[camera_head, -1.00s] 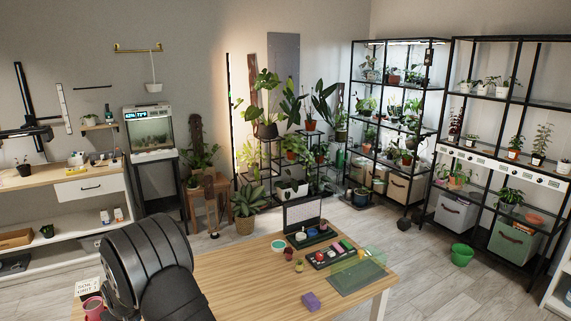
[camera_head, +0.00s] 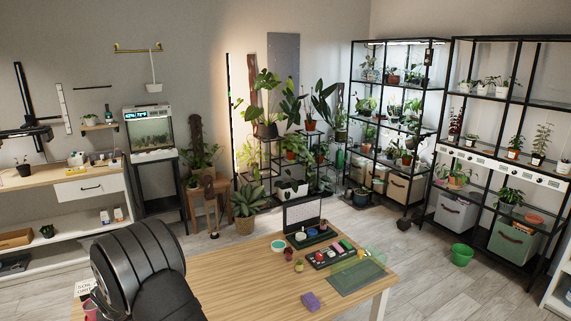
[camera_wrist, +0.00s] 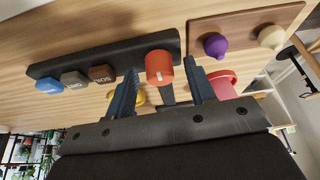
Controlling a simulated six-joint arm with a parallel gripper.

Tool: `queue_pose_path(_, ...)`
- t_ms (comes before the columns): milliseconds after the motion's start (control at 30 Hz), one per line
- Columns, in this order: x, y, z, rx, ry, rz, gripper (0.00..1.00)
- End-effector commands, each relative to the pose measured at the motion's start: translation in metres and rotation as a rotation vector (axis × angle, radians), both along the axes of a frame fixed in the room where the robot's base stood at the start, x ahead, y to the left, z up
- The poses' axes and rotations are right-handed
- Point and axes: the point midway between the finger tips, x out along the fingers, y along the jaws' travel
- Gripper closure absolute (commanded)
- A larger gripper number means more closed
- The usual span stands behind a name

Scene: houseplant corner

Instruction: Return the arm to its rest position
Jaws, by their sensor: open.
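My gripper (camera_wrist: 161,70) shows in the wrist view with its two dark fingers apart. I see nothing clamped between them. An orange-red cylinder (camera_wrist: 159,67) shows between the fingertips in the picture, beside or on a dark strip-shaped tray (camera_wrist: 125,50); I cannot tell its distance from the fingers. My black arm (camera_head: 140,265) fills the lower left of the head view, over the left part of the wooden table (camera_head: 240,290). The gripper itself is hidden or outside the head view.
A brown board (camera_wrist: 245,25) bears purple (camera_wrist: 215,45) and cream (camera_wrist: 271,37) knobs. A purple block (camera_head: 312,301) lies near the table's front edge. The table's middle is clear.

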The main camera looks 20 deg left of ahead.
Motion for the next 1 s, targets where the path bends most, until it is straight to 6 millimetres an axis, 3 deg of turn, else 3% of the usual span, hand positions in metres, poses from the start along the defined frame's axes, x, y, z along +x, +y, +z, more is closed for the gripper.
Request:
queue_pose_path(200,-0.002,0.001,0.0,0.0,0.0,-0.108,0.5)
queue_pose_path(367,-0.007,-0.004,0.021,0.004,-0.001,-0.156,0.5)
queue_pose_path(467,-0.003,-0.001,0.003,-0.002,0.001,-0.156,0.5)
queue_pose_path(500,0.0,0.0,-0.005,-0.002,0.002,-0.144,0.5)
queue_pose_path(1000,0.001,-0.001,0.0,0.001,0.001,0.109,0.5)
